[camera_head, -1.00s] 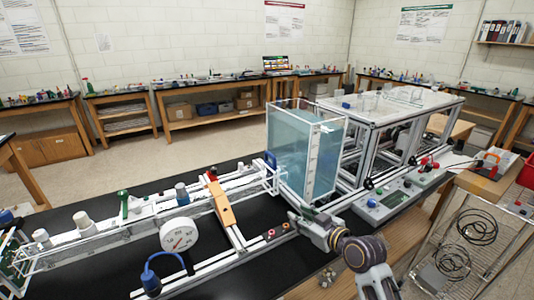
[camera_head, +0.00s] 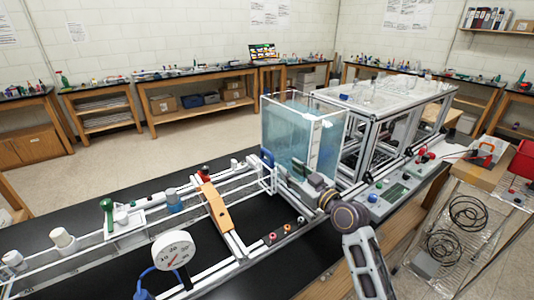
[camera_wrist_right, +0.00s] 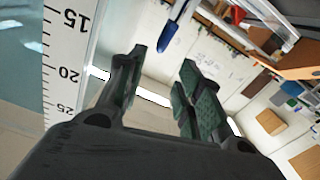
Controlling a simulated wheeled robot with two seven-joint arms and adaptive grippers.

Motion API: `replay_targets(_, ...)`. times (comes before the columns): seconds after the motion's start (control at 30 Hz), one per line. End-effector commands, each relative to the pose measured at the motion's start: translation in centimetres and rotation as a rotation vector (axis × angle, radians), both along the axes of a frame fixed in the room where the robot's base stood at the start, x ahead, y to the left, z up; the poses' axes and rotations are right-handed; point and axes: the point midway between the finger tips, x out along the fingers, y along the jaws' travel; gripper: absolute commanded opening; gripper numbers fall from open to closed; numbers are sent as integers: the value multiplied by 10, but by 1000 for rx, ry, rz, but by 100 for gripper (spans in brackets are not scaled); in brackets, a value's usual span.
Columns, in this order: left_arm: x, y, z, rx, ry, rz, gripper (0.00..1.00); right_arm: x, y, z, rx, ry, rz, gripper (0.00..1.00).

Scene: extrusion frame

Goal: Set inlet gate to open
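A clear water tank (camera_head: 312,135) stands at the flume's head end, behind my right arm. A blue part (camera_head: 267,157) sits at the tank's left lower corner, where the flume meets it; I cannot tell whether it is the inlet gate's handle or how the gate is set. My right gripper (camera_head: 292,172) is in front of the tank's near face, to the right of the blue part. In the right wrist view its two fingers (camera_wrist_right: 160,66) are apart with nothing between them. A blue-tipped lever (camera_wrist_right: 170,38) shows beyond the fingertips there. My left gripper is out of view.
A white ruler scale (camera_wrist_right: 65,60) is close left of the fingers in the wrist view. An orange bridge piece (camera_head: 215,208) spans the flume rails. A round gauge (camera_head: 173,252) stands at the front. A control box (camera_head: 390,195) sits right of my arm.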

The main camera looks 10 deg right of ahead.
Motion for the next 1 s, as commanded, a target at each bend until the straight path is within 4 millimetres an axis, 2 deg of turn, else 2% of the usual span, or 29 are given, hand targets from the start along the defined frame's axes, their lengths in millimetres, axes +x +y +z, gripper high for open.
replay_targets(0.37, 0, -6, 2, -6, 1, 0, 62, 11, 4, 1, 1, 0, -1, 35)
replay_targets(1.0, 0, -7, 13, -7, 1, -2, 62, 67, 27, 1, 2, 1, 0, 35)
